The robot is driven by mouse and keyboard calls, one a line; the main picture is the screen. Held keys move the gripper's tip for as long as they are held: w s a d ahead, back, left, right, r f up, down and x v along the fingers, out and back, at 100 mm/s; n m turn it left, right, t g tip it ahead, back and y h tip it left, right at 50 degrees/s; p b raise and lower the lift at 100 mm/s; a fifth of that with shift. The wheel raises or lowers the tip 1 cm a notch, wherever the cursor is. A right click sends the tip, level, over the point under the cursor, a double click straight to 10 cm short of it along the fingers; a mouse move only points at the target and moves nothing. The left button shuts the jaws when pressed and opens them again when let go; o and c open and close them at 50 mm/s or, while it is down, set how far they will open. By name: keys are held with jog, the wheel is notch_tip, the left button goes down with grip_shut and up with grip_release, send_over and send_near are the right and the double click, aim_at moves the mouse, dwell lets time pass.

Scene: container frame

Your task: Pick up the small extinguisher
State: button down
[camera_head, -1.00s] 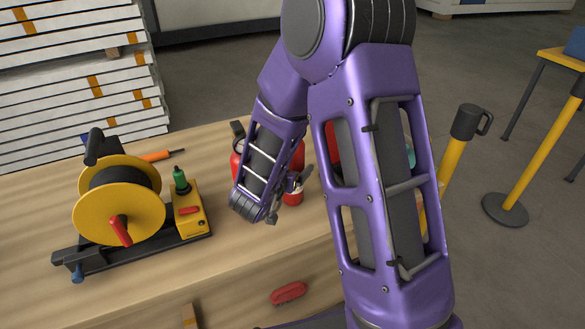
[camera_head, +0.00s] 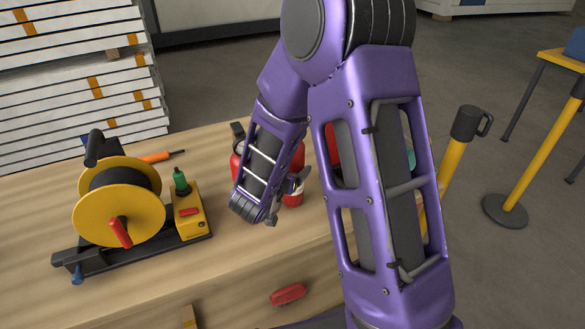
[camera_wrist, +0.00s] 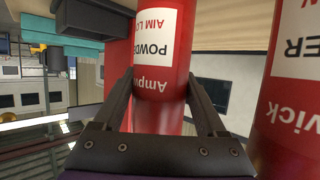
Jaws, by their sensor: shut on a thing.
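The small extinguisher (camera_wrist: 160,75) is red with a white label and stands between the two fingers of my gripper (camera_wrist: 160,88) in the wrist view. My gripper is shut on its body. In the head view only a low red part of the small extinguisher (camera_head: 292,199) shows beside my wrist (camera_head: 247,208); my arm hides much of the rest. A larger-looking red extinguisher (camera_wrist: 285,120) is close on the right in the wrist view, apart from the fingers.
A yellow cable reel (camera_head: 118,215) on a black base and a yellow box with a green knob (camera_head: 181,182) are left on the wooden bench (camera_head: 60,205). Red bodies (camera_head: 298,155) stand behind my forearm. An orange-handled tool (camera_head: 157,156) lies at the back.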

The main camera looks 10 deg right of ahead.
jog(key=shift+r, duration=0.3)
